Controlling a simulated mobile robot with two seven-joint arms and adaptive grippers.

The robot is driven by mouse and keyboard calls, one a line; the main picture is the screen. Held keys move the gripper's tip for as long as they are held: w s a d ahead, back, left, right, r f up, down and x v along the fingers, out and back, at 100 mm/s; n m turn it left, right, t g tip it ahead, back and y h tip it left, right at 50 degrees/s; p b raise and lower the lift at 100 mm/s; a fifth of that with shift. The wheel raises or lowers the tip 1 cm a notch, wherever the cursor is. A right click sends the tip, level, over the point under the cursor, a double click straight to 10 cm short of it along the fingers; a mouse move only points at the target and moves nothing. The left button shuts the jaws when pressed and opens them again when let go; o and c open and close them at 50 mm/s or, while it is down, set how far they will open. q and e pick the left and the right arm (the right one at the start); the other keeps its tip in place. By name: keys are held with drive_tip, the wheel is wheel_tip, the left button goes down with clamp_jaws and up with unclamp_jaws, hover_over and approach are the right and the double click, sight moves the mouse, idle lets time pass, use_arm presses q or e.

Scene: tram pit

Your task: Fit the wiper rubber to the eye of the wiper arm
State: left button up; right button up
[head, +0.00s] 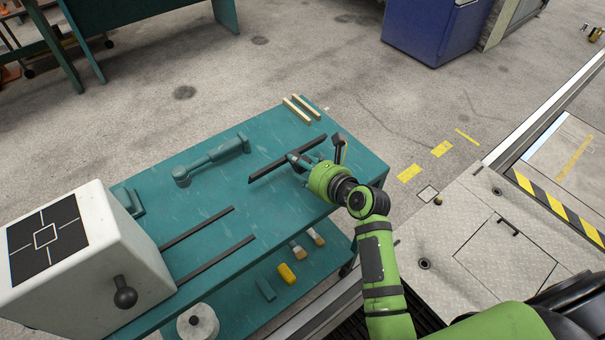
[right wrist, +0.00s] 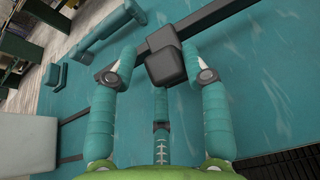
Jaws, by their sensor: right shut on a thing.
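The wiper rubber (head: 270,170) appears as a long thin black strip at the right half of the teal bench. My right gripper (head: 302,163) is at its middle, above the bench top. In the right wrist view, the fingers of my right gripper (right wrist: 162,72) close around a dark block at the strip's middle, and the strip (right wrist: 202,24) runs past beyond the block. I cannot tell whether the strip touches the bench. No wiper arm with an eye can be made out for sure. My left gripper is not in view.
The bench (head: 225,190) also bears a teal handled fixture (head: 212,160), two more black strips (head: 197,229), wooden sticks (head: 298,110) and a white box (head: 85,265) with a black knob. A dark upright piece (head: 340,146) stands beside my gripper. Brushes (head: 300,250) lie on the lower shelf.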

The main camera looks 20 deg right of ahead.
drive_tip(key=shift+w+a+f, duration=0.1)
drive_tip(key=shift+a+f, duration=0.05)
drive_tip(key=shift+f, duration=0.15)
drive_tip(key=shift+f+p, duration=0.5)
drive_tip(key=shift+f, duration=1)
drive_tip(key=o, duration=1.2)
